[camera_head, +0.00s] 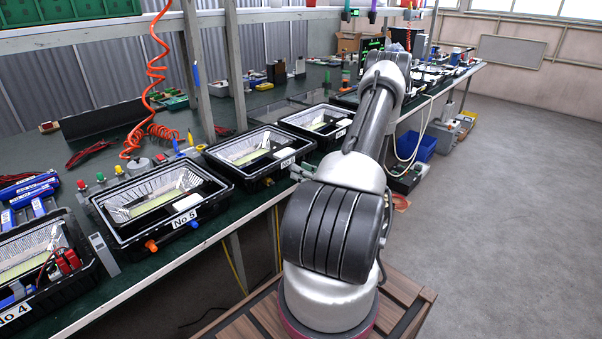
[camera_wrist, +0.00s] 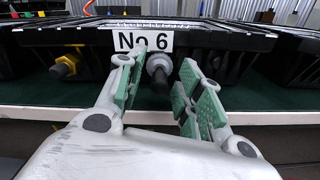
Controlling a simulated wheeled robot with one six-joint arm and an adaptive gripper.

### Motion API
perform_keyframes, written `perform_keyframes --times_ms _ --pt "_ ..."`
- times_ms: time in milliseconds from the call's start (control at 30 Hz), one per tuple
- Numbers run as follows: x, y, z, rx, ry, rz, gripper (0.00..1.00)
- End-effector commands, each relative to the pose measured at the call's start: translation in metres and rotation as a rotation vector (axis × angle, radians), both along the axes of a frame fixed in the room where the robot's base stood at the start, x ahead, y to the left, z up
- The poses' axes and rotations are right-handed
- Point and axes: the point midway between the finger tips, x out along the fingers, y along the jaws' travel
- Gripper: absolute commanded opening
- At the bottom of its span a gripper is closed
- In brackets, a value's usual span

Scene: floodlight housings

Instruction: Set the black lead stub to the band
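The No 6 floodlight housing (camera_wrist: 215,40) is black, with a white label on its front wall. A black lead stub (camera_wrist: 159,80) sticks out below that label from a pale grey collar (camera_wrist: 158,63). My gripper (camera_wrist: 164,67) is open, with its green-padded fingers on either side of the stub. Gaps show on both sides, so it does not hold the stub. No separate band can be made out. In the head view my gripper (camera_head: 303,172) is at the front right of the No 6 housing (camera_head: 215,158); the stub is hidden there.
A yellow fitting (camera_wrist: 65,66) sticks out left of the label on the same housing. Another housing (camera_head: 312,135) stands beyond. The floor at right is clear.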

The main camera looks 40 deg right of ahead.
Motion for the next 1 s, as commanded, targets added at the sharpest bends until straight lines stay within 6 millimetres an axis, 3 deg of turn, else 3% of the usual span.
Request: perform_keyframes --times_ms 300,500,767,1000 --pt "0.004 0.001 0.000 0.000 0.001 0.001 0.36" --pt "0.004 0.001 0.000 0.000 0.001 0.001 0.00" --pt "0.004 0.000 0.000 0.000 0.001 0.000 0.00" --pt "-0.009 -0.001 0.000 -0.001 0.001 0.000 0.00"
